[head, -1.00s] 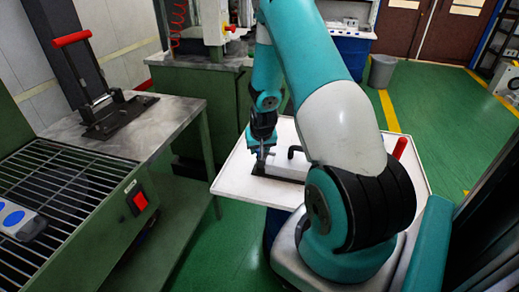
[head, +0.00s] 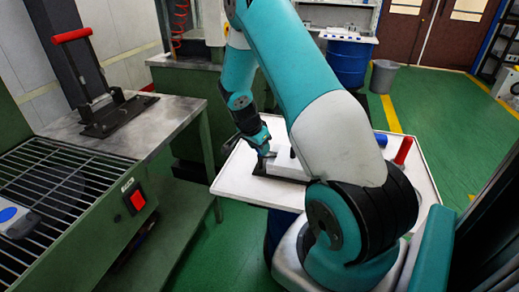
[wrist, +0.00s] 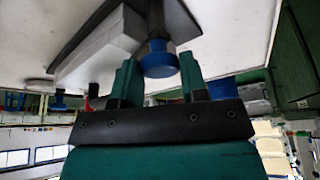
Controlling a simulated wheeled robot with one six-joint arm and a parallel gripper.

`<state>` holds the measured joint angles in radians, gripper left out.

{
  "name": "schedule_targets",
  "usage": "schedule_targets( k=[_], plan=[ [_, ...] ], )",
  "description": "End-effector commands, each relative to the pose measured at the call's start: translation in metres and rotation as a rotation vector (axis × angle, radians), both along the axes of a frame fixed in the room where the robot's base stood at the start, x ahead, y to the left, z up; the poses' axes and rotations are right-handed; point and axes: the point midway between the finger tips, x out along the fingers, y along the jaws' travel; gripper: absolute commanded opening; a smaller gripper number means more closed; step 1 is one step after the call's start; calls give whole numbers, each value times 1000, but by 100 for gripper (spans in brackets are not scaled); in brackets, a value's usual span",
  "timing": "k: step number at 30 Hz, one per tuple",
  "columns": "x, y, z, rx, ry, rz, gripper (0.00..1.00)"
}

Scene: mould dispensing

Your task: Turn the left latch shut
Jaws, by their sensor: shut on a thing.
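The mould is a pale grey block (head: 285,165) on a dark base on the white tabletop, partly hidden by my arm in the head view. In the wrist view, the block (wrist: 95,55) lies left of my fingers. The left latch shows there as a dark post with a blue end (wrist: 160,63). My gripper (wrist: 160,80) has one teal finger on each side of this blue end and is shut on it. In the head view, my gripper (head: 266,154) is tilted at the left end of the mould; the latch is too small to make out there.
A red cylinder (head: 403,150) and a blue cylinder (head: 380,139) stand at the right of the white tabletop (head: 237,178). A green bench (head: 165,118) at left carries a press with a red handle (head: 72,35). Green floor is free at right.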

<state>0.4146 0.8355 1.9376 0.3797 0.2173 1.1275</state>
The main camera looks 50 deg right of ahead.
Motion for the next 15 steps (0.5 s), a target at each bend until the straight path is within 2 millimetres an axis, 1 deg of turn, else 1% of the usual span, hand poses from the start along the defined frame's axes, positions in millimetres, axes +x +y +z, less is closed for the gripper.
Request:
schedule_targets(
  k=[6,15],
  plan=[
    [0,-1,-1,-2,1,-162,16],
    [1,-1,-1,-2,2,-293,16]
  ],
)
